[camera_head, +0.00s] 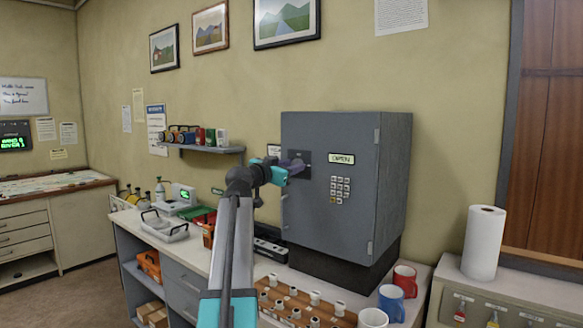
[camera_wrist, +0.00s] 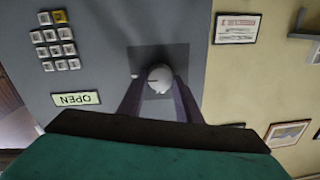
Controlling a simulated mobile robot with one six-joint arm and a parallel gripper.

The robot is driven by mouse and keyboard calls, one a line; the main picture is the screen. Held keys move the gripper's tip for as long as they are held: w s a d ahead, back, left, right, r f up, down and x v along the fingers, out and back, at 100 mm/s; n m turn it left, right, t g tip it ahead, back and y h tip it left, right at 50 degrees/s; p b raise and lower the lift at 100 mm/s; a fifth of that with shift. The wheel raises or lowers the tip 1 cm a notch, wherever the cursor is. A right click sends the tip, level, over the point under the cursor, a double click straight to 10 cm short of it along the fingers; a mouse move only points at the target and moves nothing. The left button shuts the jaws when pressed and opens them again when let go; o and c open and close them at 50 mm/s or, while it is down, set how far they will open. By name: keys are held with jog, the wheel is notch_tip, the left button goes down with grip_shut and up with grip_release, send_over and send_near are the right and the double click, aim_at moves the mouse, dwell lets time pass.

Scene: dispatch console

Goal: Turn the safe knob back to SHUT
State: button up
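The grey safe (camera_head: 330,205) stands on the counter, its door facing me. A sign (camera_head: 342,158) on the door reads OPEN, and it also shows upside down in the wrist view (camera_wrist: 76,98). The safe knob (camera_wrist: 160,78) is pale and round, on a dark square plate (camera_wrist: 182,58). In the head view my gripper (camera_head: 298,166) is at this plate and hides the knob. In the wrist view my gripper's two dark fingers (camera_wrist: 158,88) reach to either side of the knob. I cannot tell whether they press on it.
A keypad (camera_head: 340,189) sits below the sign. Mugs (camera_head: 392,302) and a brown rack of pale-topped pieces (camera_head: 290,305) stand on the counter before the safe. A wall shelf (camera_head: 212,149) with items is to the left. A paper roll (camera_head: 484,243) stands at right.

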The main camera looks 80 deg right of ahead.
jog(key=shift+n, duration=0.3)
jog(key=shift+w+d+r+n+g+y+p, duration=0.15)
jog(key=shift+n+p, duration=0.6)
jog(key=shift+n, duration=2.05)
jog(key=shift+a+f+n+g+y+p, duration=0.15)
jog(key=shift+n+p, duration=0.65)
jog(key=shift+n, duration=2)
jog(key=shift+w+d+r+n+y+p, duration=0.15)
jog(key=shift+n+p, duration=0.6)
jog(key=shift+n, duration=2.05)
jog(key=o, duration=1)
jog(key=shift+o, duration=0.2)
jog(key=shift+a, duration=0.2)
